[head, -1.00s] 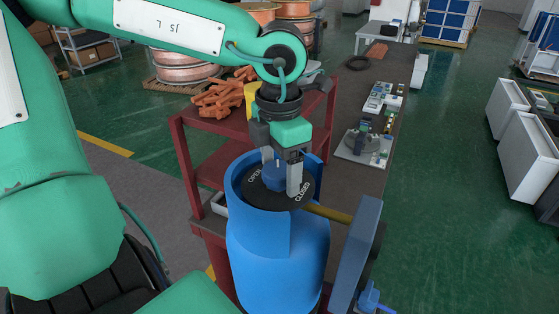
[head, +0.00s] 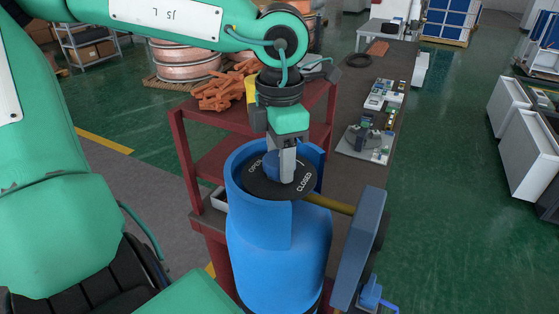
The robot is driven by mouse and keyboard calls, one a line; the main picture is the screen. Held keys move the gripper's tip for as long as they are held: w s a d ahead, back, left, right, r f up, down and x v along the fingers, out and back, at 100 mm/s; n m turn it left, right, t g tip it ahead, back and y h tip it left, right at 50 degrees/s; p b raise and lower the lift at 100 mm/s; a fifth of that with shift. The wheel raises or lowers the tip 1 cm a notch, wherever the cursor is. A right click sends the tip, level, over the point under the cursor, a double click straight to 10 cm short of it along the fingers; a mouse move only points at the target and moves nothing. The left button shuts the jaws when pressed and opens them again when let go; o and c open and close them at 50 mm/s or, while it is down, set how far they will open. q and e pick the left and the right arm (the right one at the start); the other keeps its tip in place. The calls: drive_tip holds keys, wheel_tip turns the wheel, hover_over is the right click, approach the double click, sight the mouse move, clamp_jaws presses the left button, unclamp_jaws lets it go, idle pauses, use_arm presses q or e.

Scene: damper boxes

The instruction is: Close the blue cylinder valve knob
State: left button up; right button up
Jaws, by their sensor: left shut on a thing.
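The blue cylinder (head: 262,245) stands upright at the front of the red cart. A black dial (head: 254,187) marked OPEN on its left and CLOSED on its right sits in the top collar. The blue valve knob (head: 271,165) is at the dial's middle, partly hidden by the fingers. My left gripper (head: 281,168) reaches down from above and is shut on the knob. One grey finger shows in front of the knob; the other is mostly hidden. My right gripper is not in view.
A brass rod (head: 330,204) joins the cylinder to a blue-grey panel (head: 358,250) on the right. Orange pieces (head: 226,88) lie on the red cart (head: 212,146) behind. A dark workbench (head: 370,180) with electronic parts runs along the right.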

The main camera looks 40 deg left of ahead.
use_arm(q)
drive_tip(key=shift+f+m+b, duration=0.2)
drive_tip(key=shift+m+b, duration=0.6)
drive_tip(key=m+b, duration=0.2)
drive_tip(key=shift+m, duration=0.4)
drive_tip(key=m+b, duration=0.1)
drive_tip(key=m, duration=0.1)
drive_tip(key=shift+r+m, duration=0.1)
drive_tip(key=shift+m, duration=0.3)
drive_tip(key=m+b, duration=0.1)
drive_tip(key=m, duration=0.1)
drive_tip(key=shift+m, duration=0.3)
drive_tip(key=m+b, duration=0.1)
drive_tip(key=m, duration=0.4)
drive_tip(key=shift+s+m, duration=0.1)
drive_tip(key=shift+m, duration=0.2)
drive_tip(key=m, duration=0.6)
drive_tip(key=shift+r, duration=0.1)
drive_tip(key=o, duration=1)
drive_tip(key=shift+s, duration=0.1)
